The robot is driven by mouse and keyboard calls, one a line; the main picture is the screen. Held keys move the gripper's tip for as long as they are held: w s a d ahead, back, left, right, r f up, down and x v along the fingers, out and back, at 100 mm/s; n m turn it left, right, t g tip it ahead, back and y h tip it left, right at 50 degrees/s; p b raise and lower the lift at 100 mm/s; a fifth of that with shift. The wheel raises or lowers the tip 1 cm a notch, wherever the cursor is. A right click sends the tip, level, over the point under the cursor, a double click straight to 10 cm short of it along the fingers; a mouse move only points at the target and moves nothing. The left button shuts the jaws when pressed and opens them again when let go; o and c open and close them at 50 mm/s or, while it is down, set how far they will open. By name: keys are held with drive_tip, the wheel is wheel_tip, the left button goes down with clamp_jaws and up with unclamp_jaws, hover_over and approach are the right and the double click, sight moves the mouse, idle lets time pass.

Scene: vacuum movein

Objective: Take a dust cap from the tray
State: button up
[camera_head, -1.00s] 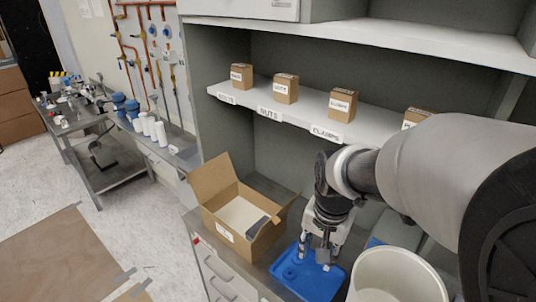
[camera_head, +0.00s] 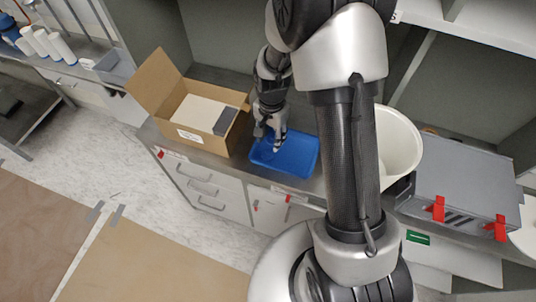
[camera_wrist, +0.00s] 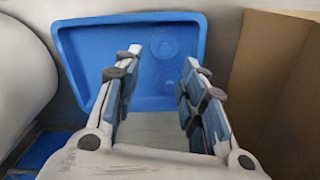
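The shallow blue tray (camera_head: 305,158) sits on the counter, right of the open cardboard box; it also fills the upper part of the wrist view (camera_wrist: 85,70). In the wrist view, two round blue dust caps, one higher (camera_wrist: 165,45) and one lower (camera_wrist: 168,79), lie in the tray, nearly the same colour as its floor. My gripper (camera_wrist: 162,58) is open, with its fingers apart and nothing held between them. In the head view my gripper (camera_head: 268,132) is over the tray's left part, and its fingers hide some of it. I cannot tell its exact height.
The open cardboard box (camera_head: 190,138) stands close on the left, with a dark grey item (camera_head: 225,119) inside. A white bin (camera_head: 402,148) stands right of the tray, partly behind my arm. A grey case (camera_head: 465,185) with red latches lies farther right.

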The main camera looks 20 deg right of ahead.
sight(268, 151)
drive_tip(key=shift+a+f+b, duration=0.2)
drive_tip(key=shift+f+b, duration=0.3)
drive_tip(key=shift+f, duration=1.25)
drive_tip(key=shift+a+f+b, duration=0.2)
drive_tip(key=shift+f+b, duration=0.25)
drive_tip(key=shift+f, duration=1.3)
drive_tip(key=shift+c, duration=0.3)
drive_tip(key=c, duration=0.8)
